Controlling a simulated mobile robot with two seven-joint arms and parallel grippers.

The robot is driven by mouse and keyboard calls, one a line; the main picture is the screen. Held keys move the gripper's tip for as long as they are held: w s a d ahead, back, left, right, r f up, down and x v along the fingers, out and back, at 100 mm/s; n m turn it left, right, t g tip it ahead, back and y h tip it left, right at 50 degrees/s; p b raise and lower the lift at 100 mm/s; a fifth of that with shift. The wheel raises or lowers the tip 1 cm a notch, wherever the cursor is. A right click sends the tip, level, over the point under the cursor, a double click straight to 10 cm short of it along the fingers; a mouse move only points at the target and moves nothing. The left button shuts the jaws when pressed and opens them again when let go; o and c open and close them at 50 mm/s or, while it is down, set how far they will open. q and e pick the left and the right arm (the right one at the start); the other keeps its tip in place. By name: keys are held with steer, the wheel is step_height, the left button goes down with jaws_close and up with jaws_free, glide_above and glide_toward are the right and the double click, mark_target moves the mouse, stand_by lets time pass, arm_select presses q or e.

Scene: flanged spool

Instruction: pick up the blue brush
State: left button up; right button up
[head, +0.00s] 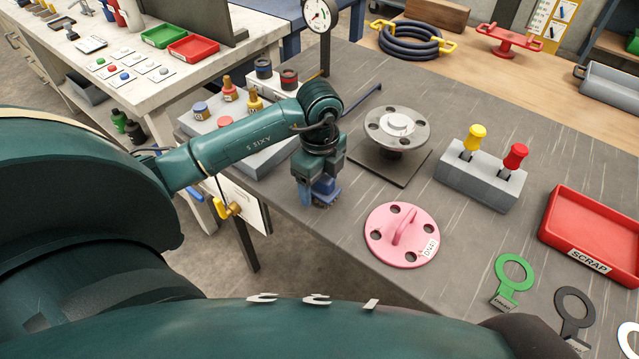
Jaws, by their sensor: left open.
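The blue brush (327,187) is on the grey table near its left edge, mostly hidden by my left gripper. My left gripper (318,196) points down at the brush with its jaws open. The brush's blue part shows beside and between the fingers; I cannot tell whether they touch it. My right gripper is not in view.
A round metal flanged spool (396,128) stands right of the gripper on a dark plate. A pink disc with a handle (402,235) lies nearer. A grey block (478,182) holds yellow and red-handled tools. A red scrap tray (597,232) is at right.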

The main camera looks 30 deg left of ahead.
arm_select(q)
steer(key=shift+f, duration=0.2)
steer(key=shift+c, duration=0.5)
steer(key=c, duration=1)
step_height(320, 180, up, 10)
steer(key=shift+r, duration=0.1)
steer(key=o, duration=0.5)
steer(key=c, duration=0.4)
steer(key=shift+o, duration=0.2)
